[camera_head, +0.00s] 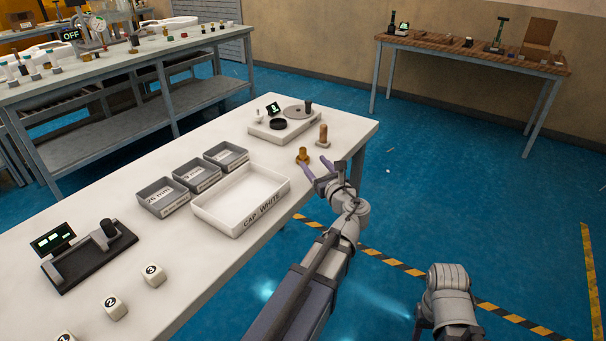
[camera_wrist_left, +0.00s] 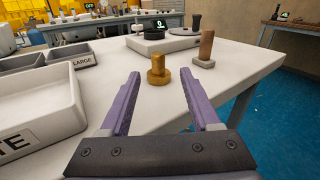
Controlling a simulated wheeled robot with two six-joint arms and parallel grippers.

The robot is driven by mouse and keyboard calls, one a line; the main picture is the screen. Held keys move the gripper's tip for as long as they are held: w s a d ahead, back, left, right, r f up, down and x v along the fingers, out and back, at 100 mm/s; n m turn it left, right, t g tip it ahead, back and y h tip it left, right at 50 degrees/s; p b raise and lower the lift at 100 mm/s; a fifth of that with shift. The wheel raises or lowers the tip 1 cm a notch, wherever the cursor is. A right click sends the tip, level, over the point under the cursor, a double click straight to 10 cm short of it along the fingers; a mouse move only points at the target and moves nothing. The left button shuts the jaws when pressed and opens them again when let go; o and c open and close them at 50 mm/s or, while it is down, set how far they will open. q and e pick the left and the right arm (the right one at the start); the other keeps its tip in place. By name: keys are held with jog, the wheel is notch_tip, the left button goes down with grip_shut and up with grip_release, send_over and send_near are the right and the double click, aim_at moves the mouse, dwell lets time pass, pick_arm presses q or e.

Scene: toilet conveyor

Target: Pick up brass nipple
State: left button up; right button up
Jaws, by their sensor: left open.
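The brass nipple (camera_head: 303,156) stands upright on the white table, near its right edge. It is golden with a wide lower flange, and it also shows in the left wrist view (camera_wrist_left: 158,70). My left gripper (camera_head: 316,166) is open, with its purple fingers pointing at the nipple. In the left wrist view the fingers (camera_wrist_left: 160,82) lie to either side of the line to the nipple, which stands just beyond their tips, untouched. My right arm shows at the lower right of the head view, but its fingers are not clearly visible.
A scale-like device (camera_head: 270,128) sits farther back. A white tray (camera_head: 232,231) and several grey bins (camera_head: 160,207) are to the left. The table's right edge is close.

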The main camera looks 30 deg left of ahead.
aim_at(304, 151)
pick_arm(q)
jog(key=shift+w+a+m, duration=0.2)
jog(key=shift+a+m, duration=0.05)
jog(key=shift+m, duration=0.25)
jog(key=shift+r+x, duration=0.15)
jog(key=shift+x, duration=1.8)
jog(key=shift+r+x, duration=0.15)
jog(key=shift+x, duration=1.8)
jog(key=shift+s, duration=0.2)
grip_shut()
